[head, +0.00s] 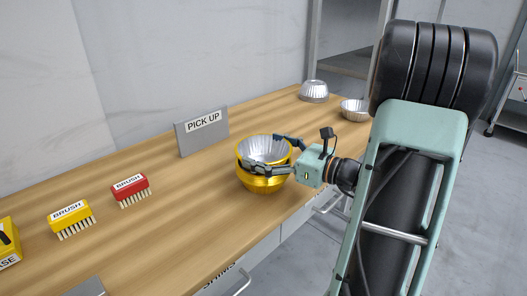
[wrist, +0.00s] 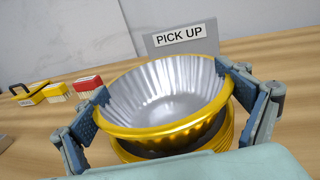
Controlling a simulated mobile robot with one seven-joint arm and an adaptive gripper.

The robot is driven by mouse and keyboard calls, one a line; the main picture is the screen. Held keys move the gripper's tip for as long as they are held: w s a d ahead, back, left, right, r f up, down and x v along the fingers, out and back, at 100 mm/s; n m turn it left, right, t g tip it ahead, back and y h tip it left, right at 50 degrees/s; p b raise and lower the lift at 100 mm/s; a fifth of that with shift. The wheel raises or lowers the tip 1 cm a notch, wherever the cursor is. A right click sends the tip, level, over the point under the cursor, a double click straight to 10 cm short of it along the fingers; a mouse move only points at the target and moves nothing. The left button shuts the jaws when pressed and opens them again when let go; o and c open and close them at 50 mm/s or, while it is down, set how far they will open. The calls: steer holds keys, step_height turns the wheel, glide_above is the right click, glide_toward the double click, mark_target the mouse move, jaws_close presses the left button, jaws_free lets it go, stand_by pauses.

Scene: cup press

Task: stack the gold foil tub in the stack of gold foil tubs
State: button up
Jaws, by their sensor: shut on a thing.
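A gold foil tub (wrist: 170,92) with a silver fluted inside is held between the two fingers of my gripper (wrist: 165,98). The stack of gold foil tubs (head: 262,184) stands on the wooden counter, directly below the held tub. In the wrist view the stack's gold rims (wrist: 222,136) show under the held tub, which is slightly tilted there. In the head view my gripper (head: 262,155) reaches in from the right at the tub's rim. I cannot tell whether the held tub touches the stack, as its lower part is hidden.
A grey "PICK UP" sign (head: 202,131) stands behind the stack. A red brush (head: 130,190) and a yellow brush (head: 71,219) lie to the left. Silver foil tubs (head: 314,91) and (head: 355,109) sit toward the far right. The counter's front edge is close to the stack.

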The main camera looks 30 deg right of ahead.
mark_target(285, 156)
steer(key=shift+f+b, duration=0.35)
steer(key=shift+f, duration=0.25)
steer(key=o, duration=0.4)
steer(key=shift+o, duration=0.2)
steer(key=shift+r, duration=0.1)
steer(key=shift+r, duration=0.15)
steer(key=v, duration=0.4)
steer(key=p+v, duration=0.1)
steer(key=v, duration=0.3)
steer(key=r+p+v, duration=0.1)
steer(key=v, duration=0.3)
steer(key=shift+a, duration=0.1)
